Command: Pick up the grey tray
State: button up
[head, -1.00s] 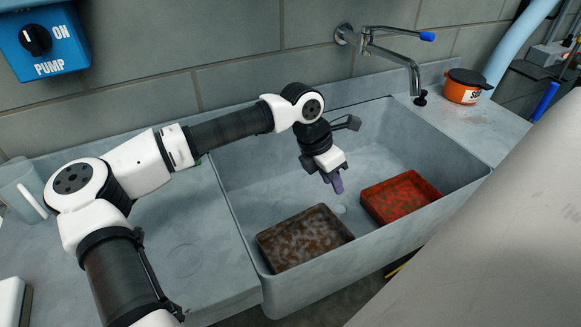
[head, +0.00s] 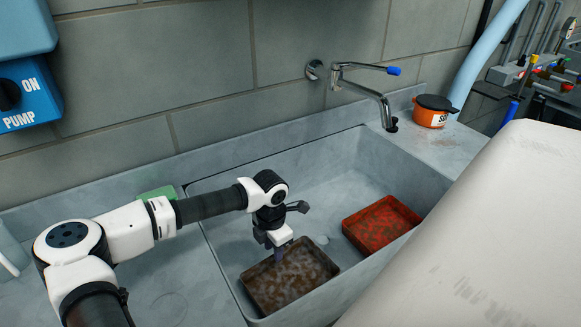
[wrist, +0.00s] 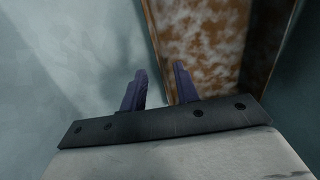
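No plainly grey tray shows. A rectangular tray with brown stains and mottled grey patches (head: 300,280) lies at the left front of the sink. It also shows in the wrist view (wrist: 206,35). A red tray (head: 380,224) lies to its right in the sink. My gripper (head: 279,254) points down at the back edge of the brown-stained tray. In the wrist view, its two purple fingers (wrist: 160,71) are apart with nothing held. One finger shows over the sink floor and the other over the tray's side, with the tray's edge between them. Whether they touch it, I cannot tell.
The grey sink (head: 335,190) has walls close around the trays. A tap (head: 375,88) reaches over its back right. An orange pot with a dark lid (head: 432,112) stands on the right counter. A green item (head: 158,192) lies behind my arm. The sink's back is clear.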

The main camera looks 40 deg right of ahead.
aim_at(291, 278)
jog(key=shift+s+f+p, duration=0.1)
jog(key=shift+f+p, duration=0.35)
jog(key=shift+f, duration=1.35)
grip_shut()
